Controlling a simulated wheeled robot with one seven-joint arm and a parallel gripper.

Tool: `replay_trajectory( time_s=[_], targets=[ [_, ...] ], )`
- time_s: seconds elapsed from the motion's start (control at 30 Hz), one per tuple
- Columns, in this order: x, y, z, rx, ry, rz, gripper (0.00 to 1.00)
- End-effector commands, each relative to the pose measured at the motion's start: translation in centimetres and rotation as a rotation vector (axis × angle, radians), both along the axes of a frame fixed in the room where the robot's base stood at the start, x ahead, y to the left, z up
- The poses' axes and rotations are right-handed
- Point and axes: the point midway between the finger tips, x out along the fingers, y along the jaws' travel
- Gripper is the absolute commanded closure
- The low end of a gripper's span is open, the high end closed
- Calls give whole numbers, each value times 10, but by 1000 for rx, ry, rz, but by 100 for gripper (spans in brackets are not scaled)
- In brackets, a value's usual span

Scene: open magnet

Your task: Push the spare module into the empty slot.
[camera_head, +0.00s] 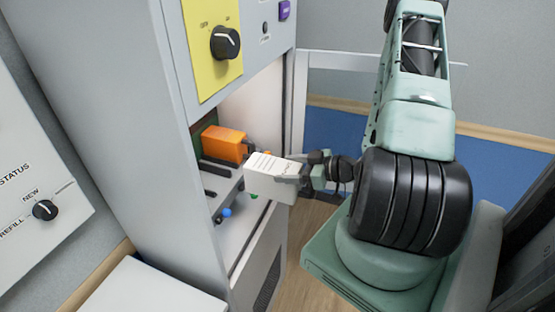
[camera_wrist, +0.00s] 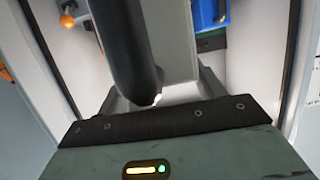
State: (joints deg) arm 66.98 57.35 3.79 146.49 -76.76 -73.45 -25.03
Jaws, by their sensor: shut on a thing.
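The white module (camera_head: 268,170) with printed lines on its top is held by my gripper (camera_head: 300,172), at the opening of the grey cabinet. My gripper is shut on its right end. An orange module (camera_head: 223,145) sits further back in the opening. Dark slot-like strips (camera_head: 218,172) lie on the grey rack left of the white module; I cannot tell which is the empty slot. In the wrist view a dark finger (camera_wrist: 127,55) stands beside a pale grey body, which seems to be the held module (camera_wrist: 172,40). Its far end is out of frame.
The cabinet front (camera_head: 170,150) rises left of the opening, with a yellow panel and black knob (camera_head: 225,43) above. A blue knob (camera_head: 226,213) sits low in the opening. A blue object (camera_wrist: 208,15) shows in the wrist view. A white surface (camera_head: 145,290) lies at bottom left.

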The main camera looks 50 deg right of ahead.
Motion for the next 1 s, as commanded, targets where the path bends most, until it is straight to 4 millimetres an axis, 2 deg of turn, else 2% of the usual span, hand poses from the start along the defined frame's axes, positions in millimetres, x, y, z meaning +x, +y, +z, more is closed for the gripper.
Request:
replay_trajectory(
  time_s=[0.27,1.0],
  targets=[
    [18,7,-2,-1,-5,5,88],
    [83,30,-7,-3,-6,5,88]
  ],
)
